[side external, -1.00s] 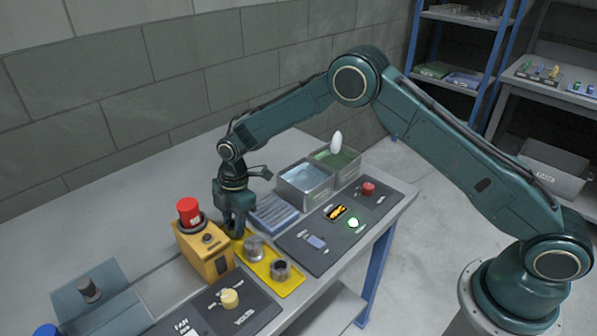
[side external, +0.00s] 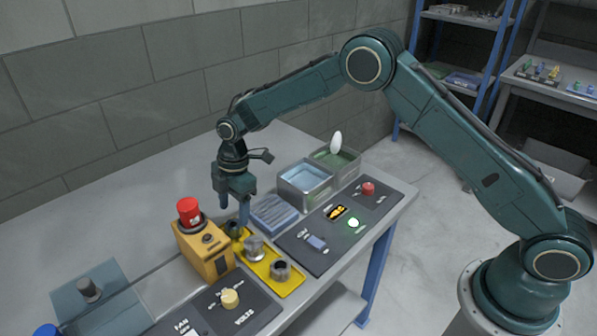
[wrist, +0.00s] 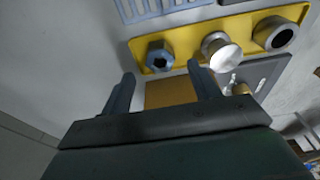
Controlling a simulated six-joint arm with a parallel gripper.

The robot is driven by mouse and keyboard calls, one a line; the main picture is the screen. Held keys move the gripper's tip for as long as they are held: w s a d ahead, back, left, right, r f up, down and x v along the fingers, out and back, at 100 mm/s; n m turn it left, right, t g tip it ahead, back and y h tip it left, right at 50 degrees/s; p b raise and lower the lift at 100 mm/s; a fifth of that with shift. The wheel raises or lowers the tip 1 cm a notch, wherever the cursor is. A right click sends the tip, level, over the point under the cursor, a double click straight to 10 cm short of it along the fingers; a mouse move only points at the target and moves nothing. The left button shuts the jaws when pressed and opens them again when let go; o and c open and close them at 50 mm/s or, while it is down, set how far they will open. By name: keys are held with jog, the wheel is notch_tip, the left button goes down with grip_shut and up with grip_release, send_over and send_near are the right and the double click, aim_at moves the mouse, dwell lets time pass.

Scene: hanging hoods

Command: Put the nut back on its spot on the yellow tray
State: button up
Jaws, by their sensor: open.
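The nut (wrist: 159,57), a dark blue-grey hex piece with a dark hole, sits on the left end of the yellow tray (wrist: 190,67) in the wrist view. In the side view the nut (side external: 233,229) is at the tray's far end, and the yellow tray (side external: 290,287) lies on the bench. My gripper (side external: 235,213) is open and empty, above the nut with its fingers pointing down. In the wrist view my gripper (wrist: 161,70) has its fingertips apart, one to each side of the nut in the picture. Nothing is between the fingers.
A silver flanged piece (wrist: 222,52) and a hollow dark ring (wrist: 274,34) share the tray. A yellow box with a red button (side external: 190,211) stands close left of my gripper. A blue ribbed block (side external: 272,213) and metal bins (side external: 304,186) are to the right.

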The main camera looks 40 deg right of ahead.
notch_tip(320, 180, up, 9)
jog(key=d, duration=0.1)
jog(key=shift+d, duration=0.2)
jog(key=shift+r, duration=0.15)
jog(key=s+d+r+m+t, duration=0.2)
jog(key=s+d+r+m, duration=0.25)
jog(key=s+r, duration=0.4)
jog(key=s+d+r+m+t, duration=0.1)
jog(key=s+d+r+m, duration=0.35)
jog(key=s+r, duration=0.35)
jog(key=s+d+m+t+h, duration=0.1)
jog(key=s+d+m, duration=0.2)
jog(key=s, duration=0.7)
jog(key=s+d+m+t, duration=0.1)
jog(key=s+d+m, duration=0.3)
jog(key=s, duration=0.7)
jog(key=shift+d+f+m+t+h, duration=0.2)
jog(key=shift+m+t+h, duration=0.15)
jog(key=shift+m, duration=0.65)
